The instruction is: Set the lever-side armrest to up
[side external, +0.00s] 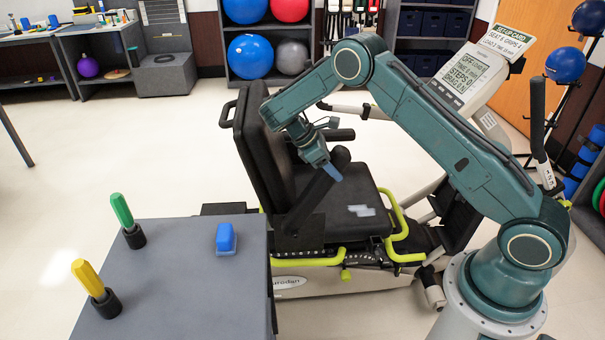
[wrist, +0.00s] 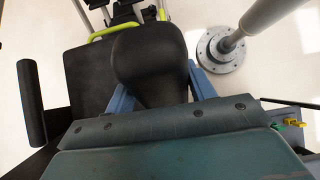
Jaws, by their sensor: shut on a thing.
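The near armrest (side external: 322,186) is a black padded bar on the near side of the stepper seat. It slants upward and forward, with its rounded end at the top. My gripper (side external: 329,168) is at its upper part, coming from above and behind. In the wrist view, the blue fingers of my gripper (wrist: 162,92) stand on either side of the black rounded armrest pad (wrist: 149,55), shut on it. The pad hides part of the fingers. The far armrest (side external: 338,134) lies about level; it also shows in the wrist view (wrist: 31,102).
The black seat (side external: 372,190) and backrest (side external: 262,140) are close beside my gripper. Yellow-green rails (side external: 402,222) edge the seat. A grey table (side external: 180,285) with a green-handled tool (side external: 121,212), a yellow-handled tool (side external: 90,280) and a blue block (side external: 226,240) stands at the front left.

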